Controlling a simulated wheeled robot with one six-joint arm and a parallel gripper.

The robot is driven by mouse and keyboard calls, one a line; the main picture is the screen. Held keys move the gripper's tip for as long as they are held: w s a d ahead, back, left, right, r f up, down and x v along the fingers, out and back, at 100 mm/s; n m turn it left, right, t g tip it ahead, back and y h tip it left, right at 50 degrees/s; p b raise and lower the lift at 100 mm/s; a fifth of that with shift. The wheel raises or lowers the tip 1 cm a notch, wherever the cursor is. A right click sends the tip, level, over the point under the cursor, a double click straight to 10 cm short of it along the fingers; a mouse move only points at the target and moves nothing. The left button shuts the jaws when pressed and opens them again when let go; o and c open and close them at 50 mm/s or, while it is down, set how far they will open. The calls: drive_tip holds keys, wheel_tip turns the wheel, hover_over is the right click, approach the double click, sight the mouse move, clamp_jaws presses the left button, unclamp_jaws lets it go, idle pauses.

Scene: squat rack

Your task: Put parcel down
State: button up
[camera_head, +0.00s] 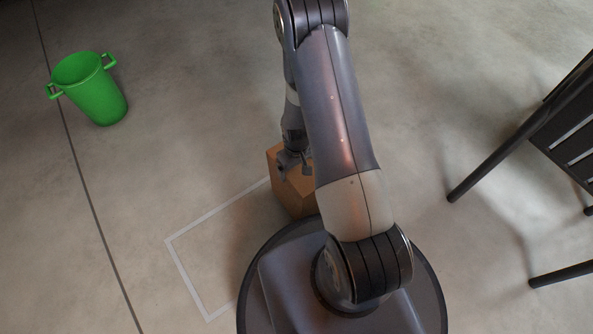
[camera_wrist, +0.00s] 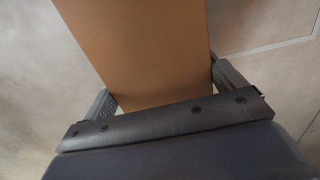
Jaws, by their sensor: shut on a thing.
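The parcel is a brown cardboard box (camera_head: 292,192), partly hidden behind my arm in the head view. It fills the upper middle of the wrist view (camera_wrist: 145,50). My gripper (camera_head: 294,166) is shut on the parcel from above, with one finger on each side of it in the wrist view (camera_wrist: 160,92). A white outlined rectangle (camera_head: 188,279) is marked on the floor to the lower left of the parcel. Part of it is hidden by my base. I cannot tell whether the parcel's underside touches the floor.
A green bucket with two handles (camera_head: 93,90) stands at the upper left. A dark slatted chair or bench (camera_head: 570,140) stands at the right, its legs reaching inward. A dark seam runs down the left of the floor. The floor between bucket and outline is clear.

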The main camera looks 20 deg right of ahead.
drive_tip(key=shift+f, duration=1.05)
drive_tip(key=shift+f+b, duration=0.2)
drive_tip(key=shift+b, duration=0.2)
drive_tip(key=o, duration=1.6)
drive_tip(key=shift+r, duration=0.2)
wheel_tip(320, 180, up, 12)
drive_tip(key=p, duration=0.5)
